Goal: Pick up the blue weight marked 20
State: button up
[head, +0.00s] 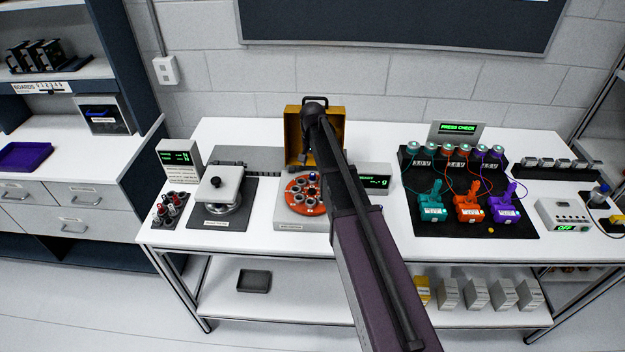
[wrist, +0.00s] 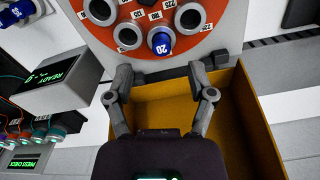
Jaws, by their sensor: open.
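The blue weight marked 20 (wrist: 161,45) stands at the edge of a round orange-red disc (wrist: 215,25) in the wrist view, its printed label facing my gripper. In the head view the orange-red disc (head: 305,207) sits on a pale base in the middle of the table, and a small blue spot there (head: 312,177) appears to be the weight. My gripper (wrist: 162,72) is open and empty, with its two fingertips just short of the weight, one to either side. In the head view my arm hides the fingers.
A yellow open box (wrist: 240,110) lies below my gripper in the wrist view; it stands behind the disc in the head view (head: 293,135). A READY display (wrist: 55,82) is close at left. Grey ring-shaped holders (wrist: 190,17) surround the weight on the disc.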

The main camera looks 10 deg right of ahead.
aim_at(313, 174)
jog(key=shift+f, duration=0.15)
jog(key=f+b, duration=0.3)
jog(key=shift+w, duration=0.25)
jog(key=shift+f+b, duration=0.95)
jog(key=shift+b, duration=0.2)
jog(key=c, duration=0.9)
